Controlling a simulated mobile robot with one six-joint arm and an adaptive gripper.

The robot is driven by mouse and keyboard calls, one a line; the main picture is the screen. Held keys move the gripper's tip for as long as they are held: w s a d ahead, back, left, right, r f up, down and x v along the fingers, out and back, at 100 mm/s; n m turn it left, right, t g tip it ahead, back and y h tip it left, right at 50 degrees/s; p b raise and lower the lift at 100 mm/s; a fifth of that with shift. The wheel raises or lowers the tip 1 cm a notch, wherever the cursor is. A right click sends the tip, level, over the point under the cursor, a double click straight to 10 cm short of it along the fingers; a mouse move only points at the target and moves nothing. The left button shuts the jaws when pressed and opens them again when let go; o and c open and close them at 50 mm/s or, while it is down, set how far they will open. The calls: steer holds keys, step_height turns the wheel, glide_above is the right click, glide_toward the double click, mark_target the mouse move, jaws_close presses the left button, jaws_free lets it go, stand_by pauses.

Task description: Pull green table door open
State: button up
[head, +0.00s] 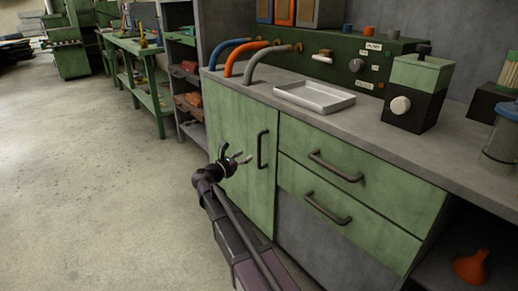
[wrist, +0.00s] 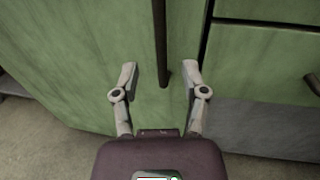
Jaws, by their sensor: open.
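The green table door (head: 232,141) is on the left front of the grey-topped bench and looks shut. Its dark vertical bar handle (head: 262,150) is near the door's right edge. In the wrist view the green door (wrist: 75,60) fills the upper left, and the handle (wrist: 161,40) runs down from the top, its lower end close to the space between my fingers. My gripper (head: 236,154) is open in front of the door. In the wrist view my gripper (wrist: 161,82) has its fingers spread either side of the handle's line. I cannot tell whether they touch the door.
Two green drawers with horizontal handles, the upper one (head: 380,178) and the lower one (head: 310,190), are right of the door. A white tray (head: 314,97) sits on the benchtop (head: 375,125). Open concrete floor (head: 90,200) lies to the left.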

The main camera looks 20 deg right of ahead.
steer(key=x, duration=0.8)
steer(key=shift+w+d, duration=0.2)
steer(key=shift+d, duration=0.05)
jaws_close()
